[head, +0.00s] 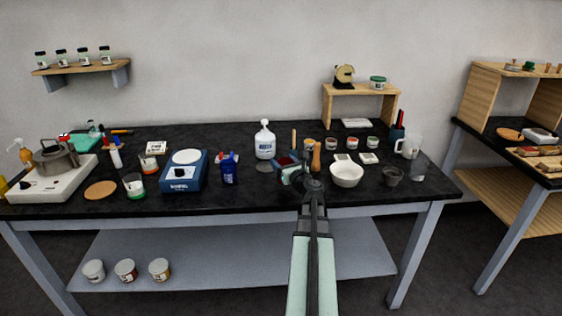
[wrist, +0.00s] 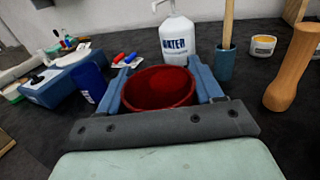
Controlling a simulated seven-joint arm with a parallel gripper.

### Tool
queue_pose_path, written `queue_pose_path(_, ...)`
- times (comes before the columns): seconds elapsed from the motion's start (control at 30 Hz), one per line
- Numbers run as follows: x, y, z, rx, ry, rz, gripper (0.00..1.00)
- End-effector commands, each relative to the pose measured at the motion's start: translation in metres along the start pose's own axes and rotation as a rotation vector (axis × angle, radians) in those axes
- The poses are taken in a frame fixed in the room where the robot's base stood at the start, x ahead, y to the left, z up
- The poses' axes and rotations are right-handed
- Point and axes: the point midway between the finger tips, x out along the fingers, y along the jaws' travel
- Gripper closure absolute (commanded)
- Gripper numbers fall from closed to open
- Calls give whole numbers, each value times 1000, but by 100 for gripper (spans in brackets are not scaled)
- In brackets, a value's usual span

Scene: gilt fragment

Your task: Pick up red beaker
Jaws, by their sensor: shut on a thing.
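The red beaker (wrist: 158,90) is between my gripper's two blue fingers (wrist: 160,92) in the wrist view, and they are shut on it. Its round open rim and dark red inside face the camera. In the head view my gripper (head: 289,168) is over the middle of the black table, and only a little red of the beaker (head: 284,160) shows beside it. The beaker's base is hidden, so I cannot tell whether it touches the table.
A white water bottle (head: 265,143) stands just behind my gripper. A wooden pestle (head: 316,157) and a white bowl (head: 346,174) stand to the right.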

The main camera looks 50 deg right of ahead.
Motion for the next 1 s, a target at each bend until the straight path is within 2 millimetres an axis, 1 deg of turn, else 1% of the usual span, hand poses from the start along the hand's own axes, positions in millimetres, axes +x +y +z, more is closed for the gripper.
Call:
queue_pose_path(0.1, -5, 0, 0, 0, 0, 0, 71)
queue_pose_path(0.33, -8, 0, 0, 0, 0, 0, 71)
queue_pose_path(1.0, -9, 0, 0, 0, 0, 0, 71)
